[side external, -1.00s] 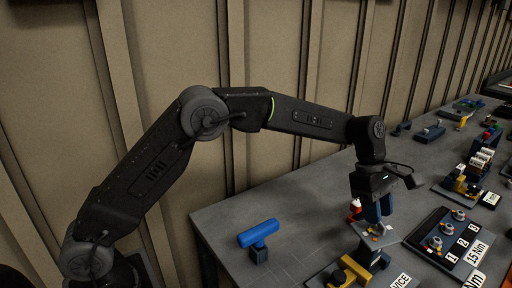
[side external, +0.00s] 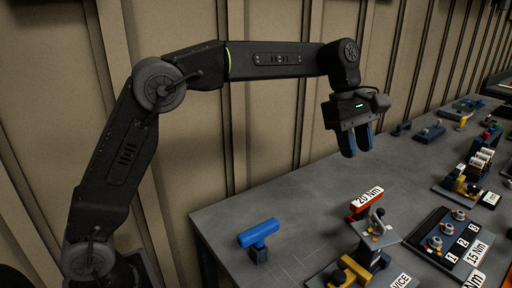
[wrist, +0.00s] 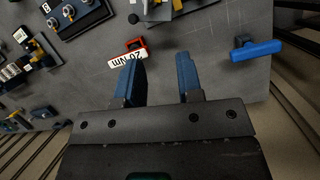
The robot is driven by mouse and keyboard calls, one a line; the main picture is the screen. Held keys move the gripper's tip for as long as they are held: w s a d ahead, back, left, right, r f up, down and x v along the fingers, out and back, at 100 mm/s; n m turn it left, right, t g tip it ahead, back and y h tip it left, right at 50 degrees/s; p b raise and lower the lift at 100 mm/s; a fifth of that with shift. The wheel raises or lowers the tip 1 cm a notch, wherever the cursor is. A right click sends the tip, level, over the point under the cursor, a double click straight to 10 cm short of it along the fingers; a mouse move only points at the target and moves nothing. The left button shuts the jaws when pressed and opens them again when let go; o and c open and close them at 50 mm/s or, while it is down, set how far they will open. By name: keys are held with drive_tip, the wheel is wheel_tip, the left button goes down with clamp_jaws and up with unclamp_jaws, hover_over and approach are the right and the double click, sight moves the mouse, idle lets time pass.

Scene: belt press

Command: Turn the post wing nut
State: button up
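A small metal wing nut on a post (side external: 376,217) stands on a light plate (side external: 378,236) above the vice (side external: 352,268) in the side view. I cannot make out its wings clearly. My gripper (side external: 356,146) is open and empty, its two blue fingers pointing down. It hangs well above the table, up and to the left of the post in the side view. In the wrist view the fingers (wrist: 159,78) stand apart with bare table between them. The vice end (wrist: 158,8) is cut off at the top there, and I cannot pick out the wing nut.
A red tool labelled 20 Nm (side external: 366,203) stands just behind the post. A blue-handled tool (side external: 259,233) stands at the left. A dark board (side external: 448,240) with several numbered nuts and a 15 Nm label lies at the right.

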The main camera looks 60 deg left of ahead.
drive_tip(key=s+a+m+t+y, duration=0.1)
drive_tip(key=s+a+m, duration=0.3)
drive_tip(key=s, duration=0.5)
drive_tip(key=s+a+m+t+y, duration=0.1)
drive_tip(key=s+a+m, duration=0.3)
drive_tip(key=s, duration=0.5)
drive_tip(key=shift+s+a+r+m+t, duration=0.15)
drive_tip(key=shift+r+m+t, duration=0.3)
drive_tip(key=shift+m+t, duration=0.25)
